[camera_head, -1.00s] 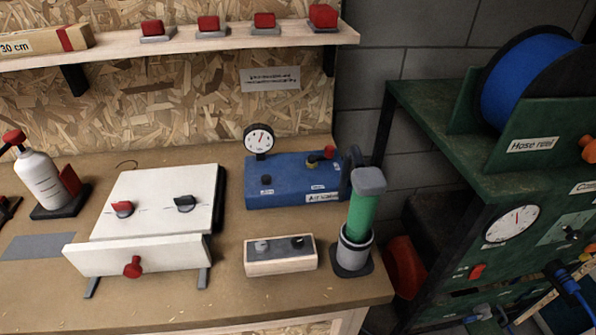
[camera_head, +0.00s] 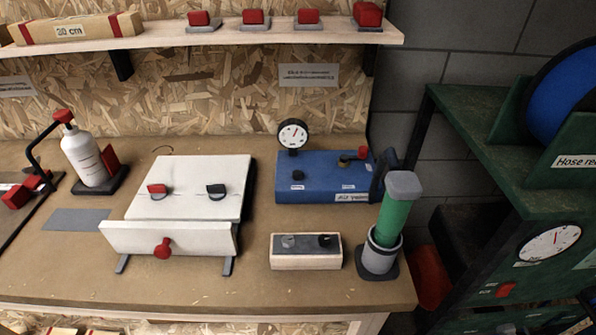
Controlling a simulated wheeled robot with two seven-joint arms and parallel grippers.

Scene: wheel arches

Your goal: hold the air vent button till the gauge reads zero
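A blue air box (camera_head: 322,187) stands at the back right of the workbench, with a label on its front that seems to begin "Air". A round white gauge (camera_head: 293,134) with a black rim stands up at its left end. Its red needle points up and slightly right; the numbers are too small to read. On the box top are a brass-and-dark fitting (camera_head: 345,158) and a red knob (camera_head: 363,152). Small labels lie near them, too small to read, so I cannot tell which part is the vent button. Neither of my grippers is in view.
In front of the box are a small wooden block with two knobs (camera_head: 306,260) and a green cylinder (camera_head: 394,212) in a grey holder. A white panel stand (camera_head: 170,239) is left. A green rack (camera_head: 510,185) stands right. The bench's front strip is clear.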

